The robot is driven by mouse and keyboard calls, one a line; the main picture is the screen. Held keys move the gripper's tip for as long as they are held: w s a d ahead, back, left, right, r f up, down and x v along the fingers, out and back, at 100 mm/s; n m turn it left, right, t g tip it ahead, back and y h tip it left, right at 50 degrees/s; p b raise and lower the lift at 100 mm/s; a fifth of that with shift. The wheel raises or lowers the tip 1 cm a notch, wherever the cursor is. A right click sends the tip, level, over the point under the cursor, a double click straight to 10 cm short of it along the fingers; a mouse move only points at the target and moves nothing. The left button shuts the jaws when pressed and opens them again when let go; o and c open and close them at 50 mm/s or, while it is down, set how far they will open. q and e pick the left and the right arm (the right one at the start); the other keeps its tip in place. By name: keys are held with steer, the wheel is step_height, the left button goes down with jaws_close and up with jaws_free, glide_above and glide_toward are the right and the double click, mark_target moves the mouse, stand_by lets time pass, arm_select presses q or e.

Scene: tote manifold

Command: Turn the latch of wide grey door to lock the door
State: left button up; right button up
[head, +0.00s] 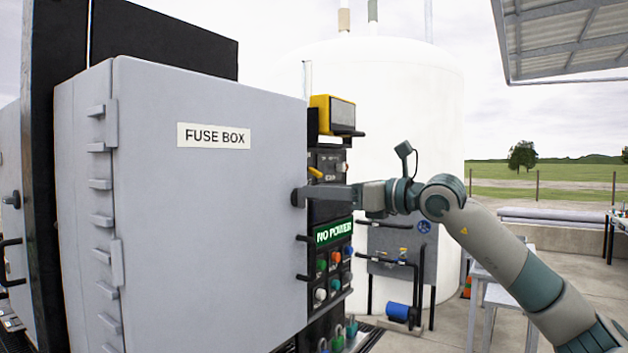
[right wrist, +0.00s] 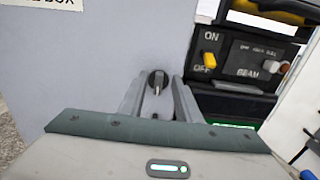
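The wide grey door (head: 210,240) of the fuse box bears a "FUSE BOX" label and looks shut. Its dark latch (head: 297,197) is at the door's right edge. My right gripper (head: 312,195) reaches in from the right with its fingertips at the latch. In the right wrist view the latch (right wrist: 157,82) shows as a dark round knob with a light mark, between the tips of the right gripper (right wrist: 160,86). The fingers stand apart on either side of it, with a small gap showing. My left gripper is not in view.
A control panel with a "NO POWER" sign (head: 333,231) and coloured knobs stands right beside the door, behind my right gripper. The wrist view shows a yellow ON/OFF switch (right wrist: 210,60) near the right finger. A white tank (head: 400,100) is behind.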

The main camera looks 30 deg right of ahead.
mark_target(301, 198)
steer(key=shift+p+x, duration=0.35)
steer(key=shift+x, duration=0.8)
jaws_close()
